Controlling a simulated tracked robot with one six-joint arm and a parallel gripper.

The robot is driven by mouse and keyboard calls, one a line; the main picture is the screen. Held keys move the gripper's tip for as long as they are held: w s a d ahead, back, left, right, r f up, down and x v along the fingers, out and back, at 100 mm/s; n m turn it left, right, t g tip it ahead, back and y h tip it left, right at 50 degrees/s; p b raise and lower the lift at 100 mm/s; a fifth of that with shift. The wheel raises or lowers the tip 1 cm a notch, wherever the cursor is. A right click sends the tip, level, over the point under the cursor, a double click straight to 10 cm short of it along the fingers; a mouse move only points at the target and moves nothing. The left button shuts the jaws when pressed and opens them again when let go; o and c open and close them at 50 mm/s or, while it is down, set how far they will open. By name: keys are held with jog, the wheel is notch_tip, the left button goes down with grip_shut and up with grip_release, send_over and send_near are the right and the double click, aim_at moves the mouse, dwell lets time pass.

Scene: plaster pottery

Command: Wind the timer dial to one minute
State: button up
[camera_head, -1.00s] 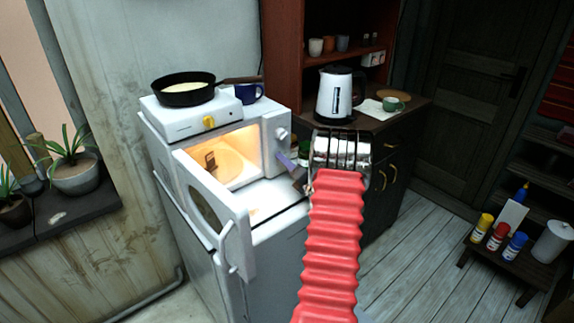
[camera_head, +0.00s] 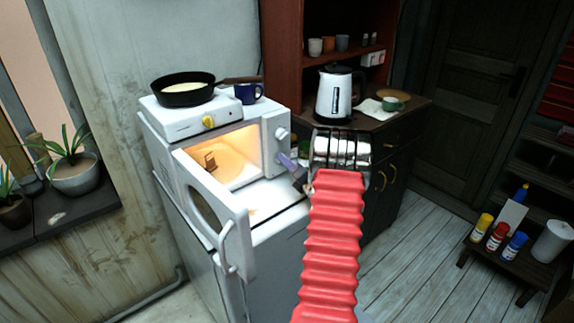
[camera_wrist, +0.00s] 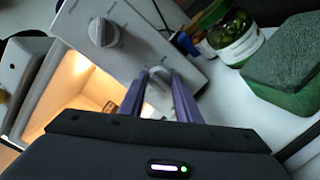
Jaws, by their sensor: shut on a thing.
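A white microwave (camera_head: 168,158) stands with its door (camera_head: 222,225) swung open and its inside lit. Its right panel has an upper knob (camera_head: 282,133), also in the wrist view (camera_wrist: 102,32), and a lower dial (camera_wrist: 158,76). My gripper (camera_wrist: 159,75) has its purple fingers on either side of the lower dial and is shut on it. In the head view my gripper (camera_head: 283,160) hides that dial. The panel marks are too small to read, so I cannot tell the dial's setting.
A hot plate (camera_head: 200,121) with a frying pan (camera_head: 186,90) and a blue mug (camera_head: 248,93) sit on top. A jar (camera_wrist: 235,36) and a green block (camera_wrist: 285,62) are right of the panel. A kettle (camera_head: 335,97) stands on the dark cabinet.

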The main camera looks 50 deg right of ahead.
jog(key=m, duration=0.6)
jog(key=shift+d+m+g, duration=0.1)
jog(key=shift+m+g, duration=0.2)
jog(key=shift+m, duration=0.1)
jog(key=m, duration=0.2)
jog(key=m+y, duration=0.1)
jog(key=m, duration=0.2)
jog(key=shift+s+d+m+y, duration=0.1)
jog(key=shift+m+y, duration=0.2)
jog(key=m, duration=0.4)
jog(key=shift+f+m+y, duration=0.1)
jog(key=shift+m+y, duration=0.3)
jog(key=shift+f+m+y, duration=0.1)
jog(key=shift+m+y, duration=0.2)
jog(key=shift+m, duration=1.2)
jog(key=o, duration=1)
